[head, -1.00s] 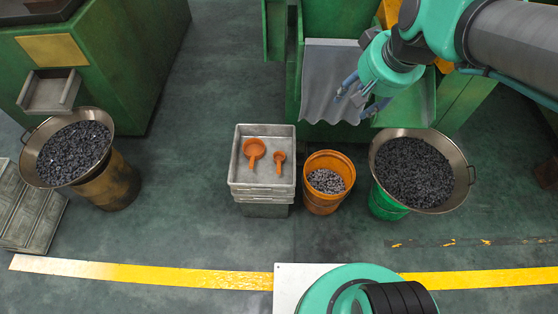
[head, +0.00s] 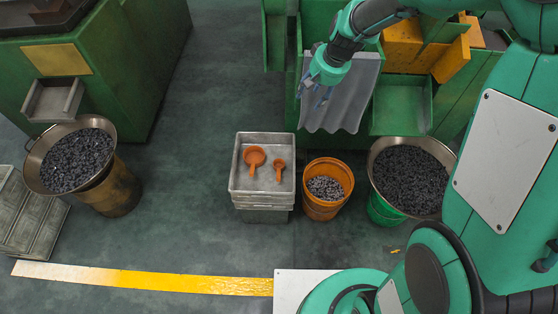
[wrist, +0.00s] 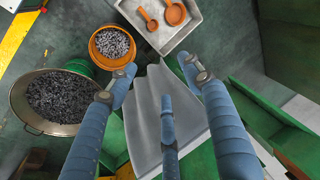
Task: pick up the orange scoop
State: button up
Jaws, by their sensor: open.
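Two orange scoops lie in a grey tray (head: 240,185) on top of a stack of trays. The larger scoop (head: 254,157) is at the left and the smaller scoop (head: 279,166) is at its right. My gripper (head: 316,92) is open and empty, above and to the right of the tray in the head view. Its fingers (wrist: 160,84) are spread over a grey sheet, apart from both scoops.
An orange bucket (head: 328,168) of metal pieces stands right of the trays. A wide pan (head: 411,177) of dark pieces is further right, another pan (head: 72,157) at left. A green machine with a corrugated grey sheet (head: 345,95) is behind. Floor left of the trays is clear.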

jog(key=w+a+r+p+x, duration=0.1)
jog(key=w+x, duration=0.2)
jog(key=x, duration=0.9)
jog(key=m+g+p, duration=0.1)
jog(key=g+p, duration=0.2)
jog(key=p, duration=0.1)
send_over(279, 171)
jog(key=s+d, duration=0.1)
jog(key=d, duration=0.2)
jog(key=d+f+x, duration=0.1)
jog(key=d+x, duration=0.2)
jog(key=x, duration=1)
jog(key=d+x, duration=0.2)
jog(key=x, duration=1)
jog(key=w+d+f+x, duration=0.1)
jog(key=d+x, duration=0.2)
jog(key=x, duration=1)
jog(key=shift+s+a, duration=0.1)
jog(key=shift+s, duration=0.1)
jog(key=b+x, duration=0.1)
jog(key=x, duration=0.7)
jog(key=shift+f, duration=0.2)
jog(key=shift+w, duration=0.1)
jog(key=shift+b+x, duration=0.65)
jog(key=shift+x, duration=1.95)
jog(key=shift+c, duration=0.2)
